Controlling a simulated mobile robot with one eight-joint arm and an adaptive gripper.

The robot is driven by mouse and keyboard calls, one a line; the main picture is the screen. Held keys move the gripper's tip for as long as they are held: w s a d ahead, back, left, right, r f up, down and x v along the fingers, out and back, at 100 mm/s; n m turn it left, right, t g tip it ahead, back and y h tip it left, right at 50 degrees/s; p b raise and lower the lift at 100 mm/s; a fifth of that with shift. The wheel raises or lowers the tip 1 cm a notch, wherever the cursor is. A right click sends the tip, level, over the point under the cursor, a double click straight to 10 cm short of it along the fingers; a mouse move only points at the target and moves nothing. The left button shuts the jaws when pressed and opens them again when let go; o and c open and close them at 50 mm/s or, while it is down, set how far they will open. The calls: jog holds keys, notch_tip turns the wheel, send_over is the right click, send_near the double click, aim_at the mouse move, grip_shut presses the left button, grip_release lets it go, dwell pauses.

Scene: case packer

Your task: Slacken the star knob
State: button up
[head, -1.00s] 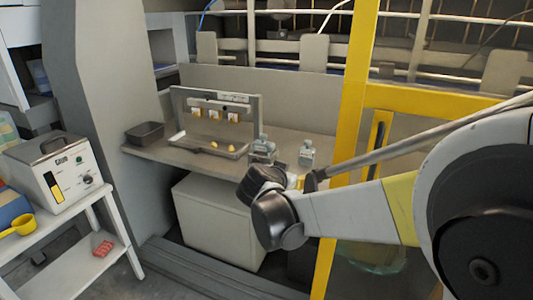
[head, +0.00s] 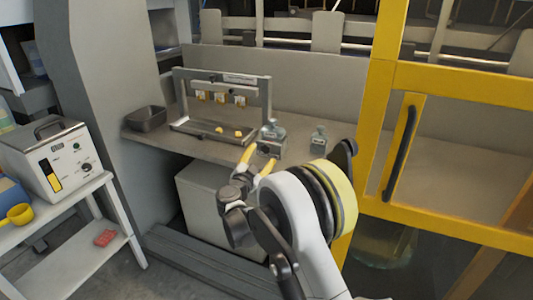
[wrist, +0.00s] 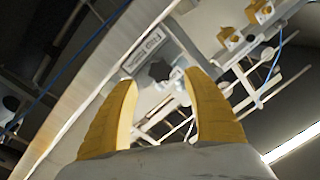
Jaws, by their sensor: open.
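The star knob (wrist: 159,70) is small, dark and star-shaped in the wrist view. It sits on a pale bar next to a label plate (wrist: 142,50). My gripper (wrist: 160,78) is open, with its two yellow fingers on either side of the knob in the picture. The knob appears beyond the fingertips, and I see no contact. In the head view my gripper (head: 261,153) is in front of the bench, below and right of a grey frame (head: 266,98). I cannot make out the knob clearly there.
Small yellow-and-white parts hang under the frame's bar, with loose yellow pieces (head: 238,133) below. A dark bin (head: 146,119) stands left on the bench (head: 180,147). Small grey devices (head: 318,139) stand right of the frame. A yellow door frame (head: 375,130) borders the right.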

aim_at(266, 149)
jog(key=b+x, duration=0.1)
jog(key=x, duration=0.3)
jog(key=shift+w+d, duration=0.15)
jog(key=shift+w, duration=0.25)
jog(key=c, duration=1.2)
